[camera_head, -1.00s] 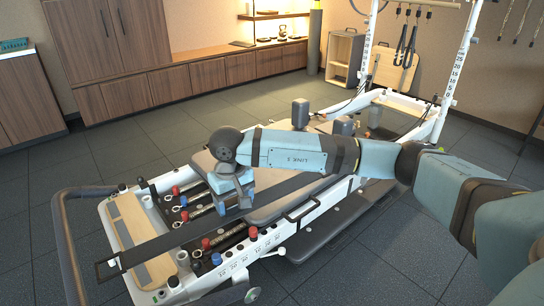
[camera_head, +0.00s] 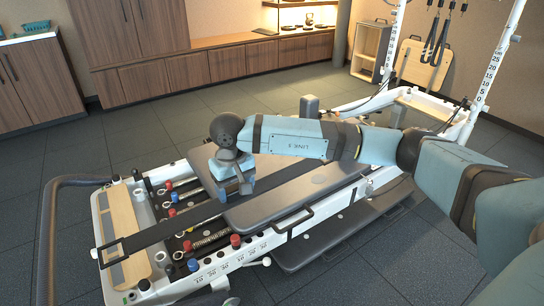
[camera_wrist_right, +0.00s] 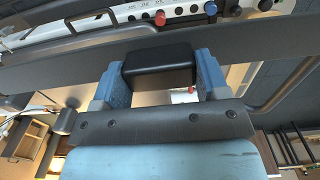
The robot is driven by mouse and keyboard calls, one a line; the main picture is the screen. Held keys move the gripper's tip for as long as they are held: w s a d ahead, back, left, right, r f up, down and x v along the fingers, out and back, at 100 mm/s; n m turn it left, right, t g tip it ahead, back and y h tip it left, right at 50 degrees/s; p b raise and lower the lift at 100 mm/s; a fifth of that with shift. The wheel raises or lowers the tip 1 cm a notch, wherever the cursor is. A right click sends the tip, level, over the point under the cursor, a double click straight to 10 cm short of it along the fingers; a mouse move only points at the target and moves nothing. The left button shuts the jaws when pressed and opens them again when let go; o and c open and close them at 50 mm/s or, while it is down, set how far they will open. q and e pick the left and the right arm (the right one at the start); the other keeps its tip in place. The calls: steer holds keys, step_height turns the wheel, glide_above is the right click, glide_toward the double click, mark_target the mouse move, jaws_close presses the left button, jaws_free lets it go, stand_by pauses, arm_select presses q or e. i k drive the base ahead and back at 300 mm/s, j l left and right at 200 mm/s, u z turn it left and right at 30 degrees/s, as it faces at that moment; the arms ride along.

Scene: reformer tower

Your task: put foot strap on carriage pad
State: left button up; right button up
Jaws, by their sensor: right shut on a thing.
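The foot strap (camera_head: 165,230) is a long dark band. It runs from a buckle-like end over the light wooden foot end up toward the grey carriage pad (camera_head: 265,212). My right gripper (camera_head: 238,188) is over the foot-side end of the pad, pointing down. In the right wrist view its two blue fingers (camera_wrist_right: 160,75) are shut on a black padded piece, seemingly part of the strap. The arm hides part of the pad, and I cannot tell whether the held part touches it. My left gripper is not in view.
The springs with red and blue knobs (camera_head: 235,241) lie beside the strap. A grey shoulder block (camera_head: 309,107) stands behind the arm. White uprights (camera_head: 490,75) rise at the right. A curved dark bar (camera_head: 50,220) stands at the left.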

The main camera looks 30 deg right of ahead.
mark_target(274, 162)
steer(key=l+u, duration=0.25)
steer(key=l, duration=0.7)
steer(key=i+l+u, duration=0.1)
steer(key=l, duration=0.35)
steer(key=i+l, duration=0.15)
steer(key=l, duration=0.3)
steer(key=i+l, duration=0.2)
steer(key=i+l+u, duration=0.1)
steer(key=l, duration=0.35)
steer(key=i+j, duration=0.05)
